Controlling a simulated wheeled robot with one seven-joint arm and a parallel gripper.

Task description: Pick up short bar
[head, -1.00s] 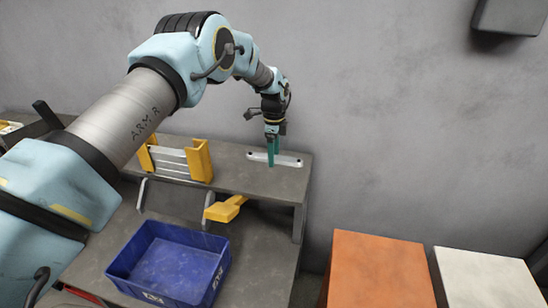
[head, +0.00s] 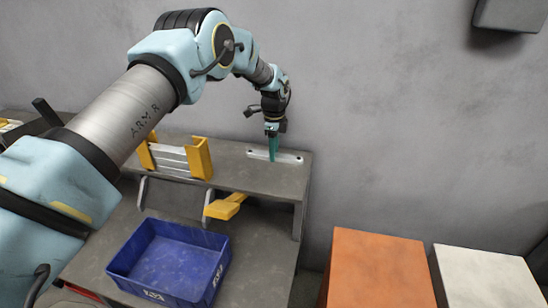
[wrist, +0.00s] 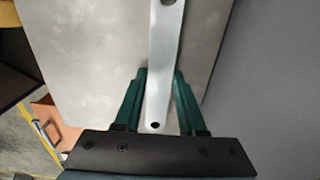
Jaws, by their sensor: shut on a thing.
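The short bar (head: 289,160) is a pale metal strip with holes near its ends. It lies on the raised grey shelf near the wall in the head view. In the wrist view the bar (wrist: 164,50) runs up between the green fingers. My gripper (head: 273,157) points down over the bar, with its fingertips at shelf height. It is shut on the bar, one finger on each side, as the wrist view of my gripper (wrist: 160,78) shows. The fingers hide part of the bar's middle in the head view.
A yellow holder (head: 201,160) with metal strips stands on the shelf (head: 240,178) to the left. A yellow piece (head: 226,207) juts out below the shelf's front. A blue crate (head: 225,262) sits on the lower bench. Orange (head: 378,265) and white (head: 485,275) blocks stand right.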

